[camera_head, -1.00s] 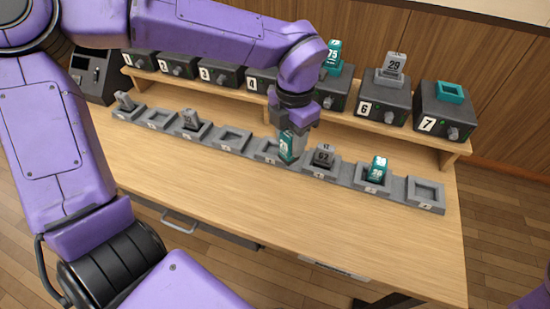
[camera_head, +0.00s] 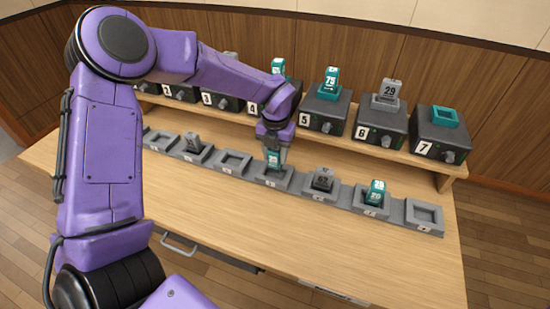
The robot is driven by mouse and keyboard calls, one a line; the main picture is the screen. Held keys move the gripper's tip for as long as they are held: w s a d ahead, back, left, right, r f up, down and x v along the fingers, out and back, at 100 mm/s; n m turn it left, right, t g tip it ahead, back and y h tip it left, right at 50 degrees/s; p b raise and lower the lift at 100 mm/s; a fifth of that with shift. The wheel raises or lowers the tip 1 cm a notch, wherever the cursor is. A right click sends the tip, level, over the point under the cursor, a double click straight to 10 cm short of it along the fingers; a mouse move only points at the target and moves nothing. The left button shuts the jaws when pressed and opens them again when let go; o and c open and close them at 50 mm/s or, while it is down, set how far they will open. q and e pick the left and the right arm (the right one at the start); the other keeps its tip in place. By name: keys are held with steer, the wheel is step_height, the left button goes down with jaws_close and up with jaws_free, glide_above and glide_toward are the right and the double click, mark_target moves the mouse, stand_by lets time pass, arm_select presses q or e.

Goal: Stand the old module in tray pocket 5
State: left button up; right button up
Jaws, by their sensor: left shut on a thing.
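A teal module (camera_head: 272,162) with a pale label is in my left gripper (camera_head: 274,146), whose jaws are shut on it from above. The module is upright over pocket 5 (camera_head: 290,182), the fifth from the left in the grey tray row. Its lower end is at the pocket; I cannot tell whether it touches the floor of the pocket. The gripper partly hides the module's top. My right gripper is out of view.
The far-right pocket (camera_head: 424,213) is empty. Behind, numbered black boxes line a shelf, including box 5 (camera_head: 325,108) with a teal module (camera_head: 331,80).

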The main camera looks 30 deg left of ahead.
mark_target(275, 161)
arm_select(q)
steer(key=shift+f, duration=1.7)
steer(key=o, duration=1.1)
step_height(275, 161, up, 12)
steer(key=shift+r+b, duration=0.2)
steer(key=shift+b, duration=0.1)
